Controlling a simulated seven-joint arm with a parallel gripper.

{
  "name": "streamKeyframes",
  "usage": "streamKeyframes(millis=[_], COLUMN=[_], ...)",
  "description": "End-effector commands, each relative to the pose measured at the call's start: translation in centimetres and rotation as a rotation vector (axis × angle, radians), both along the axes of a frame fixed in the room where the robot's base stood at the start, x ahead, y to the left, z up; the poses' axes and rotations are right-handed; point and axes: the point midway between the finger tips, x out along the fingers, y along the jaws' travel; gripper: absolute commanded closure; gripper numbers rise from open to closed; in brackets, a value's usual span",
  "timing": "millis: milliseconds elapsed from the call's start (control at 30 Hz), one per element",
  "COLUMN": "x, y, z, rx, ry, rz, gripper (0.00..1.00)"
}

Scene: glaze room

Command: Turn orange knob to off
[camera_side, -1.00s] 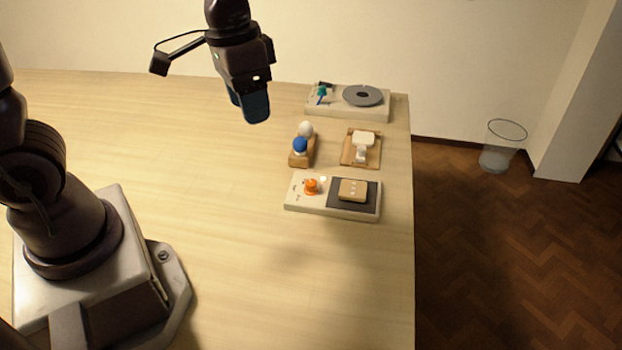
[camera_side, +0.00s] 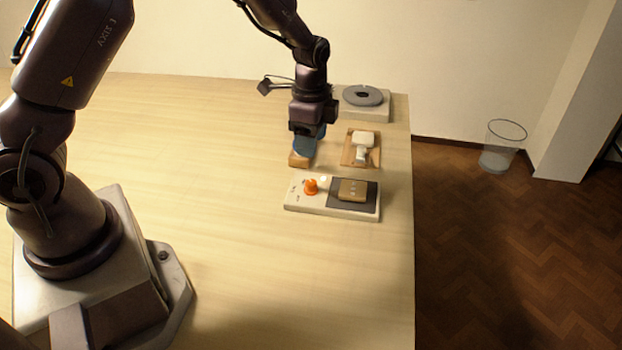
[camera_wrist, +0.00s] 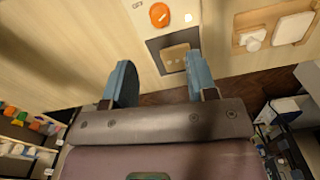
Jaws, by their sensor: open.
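The orange knob (camera_side: 311,186) sits on the left part of a white panel (camera_side: 305,206), beside a small pale round spot that looks like a lamp. The knob also shows at the top of the wrist view (camera_wrist: 159,14). Which way the knob points against its labels is too small to tell. A tan block (camera_side: 353,190) lies on the panel's dark plate (camera_side: 366,209). My gripper (camera_side: 308,150) has blue fingers and is open and empty in the wrist view (camera_wrist: 158,80). In the side view it is behind the knob, over a wooden block, apart from the knob.
The wooden block (camera_side: 299,160) is partly hidden by my gripper. A wooden board (camera_side: 347,158) with a white fixture (camera_side: 363,142) stands to its right. A device with a grey disc (camera_side: 363,95) is at the back. The table front is clear. A bin (camera_side: 500,146) stands on the floor.

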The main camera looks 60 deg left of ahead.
Motion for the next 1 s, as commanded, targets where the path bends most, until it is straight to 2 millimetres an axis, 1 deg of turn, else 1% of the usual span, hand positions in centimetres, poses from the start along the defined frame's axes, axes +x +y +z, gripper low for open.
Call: streamKeyframes(millis=[33, 300, 400, 500, 700, 933, 967, 1000], x=[-0.1, -0.2, -0.2, -0.1, -0.1, -0.1, -0.1, -0.1], y=[0.0, 0.0, 0.0, 0.0, 0.0, 0.0, 0.0, 0.0], z=[-1.1, -6.8, -8.5, -9.7, -10.7, -10.8, -10.8, -10.8], rx=[0.0, 0.0, 0.001, 0.0, 0.0, -0.001, -0.001, -0.001], ry=[0.006, 0.006, 0.006, 0.004, 0.001, 0.001, 0.001, 0.001], rz=[0.002, 0.002, 0.003, 0.002, 0.003, 0.003, 0.003, 0.003], gripper=[0.48, 0.48, 0.48, 0.48, 0.48, 0.48, 0.5, 0.59])
